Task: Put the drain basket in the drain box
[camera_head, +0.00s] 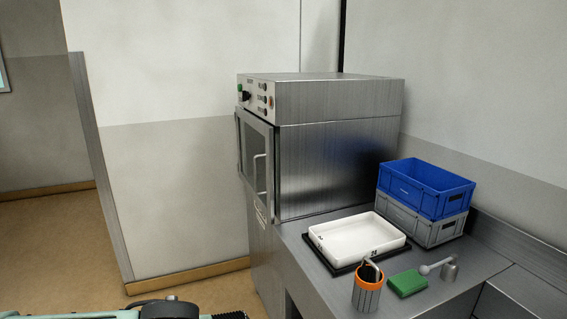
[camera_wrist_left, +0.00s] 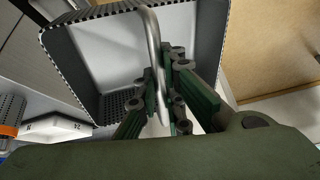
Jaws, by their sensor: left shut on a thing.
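In the left wrist view my left gripper (camera_wrist_left: 165,85) is shut on a bent metal rod handle (camera_wrist_left: 152,35). The handle belongs to a dark basket (camera_wrist_left: 208,35) with perforated edges, which hangs at the gripper. Its inside is pale grey, with a perforated patch low in the picture. Part of the basket is hidden by the fingers. The basket does not show in the head view. A white shallow box (camera_head: 355,238) stands on a black mat on the metal counter; it also shows in the left wrist view (camera_wrist_left: 52,130). I cannot tell whether it is the drain box.
A steel dryer cabinet (camera_head: 340,165) stands at the back, its windowed door (camera_head: 256,155) at the left. A blue crate (camera_head: 428,187) sits on a grey crate (camera_head: 420,226). An orange-banded can (camera_head: 367,292), green sponge (camera_head: 407,284) and metal tool (camera_head: 449,270) stand in front.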

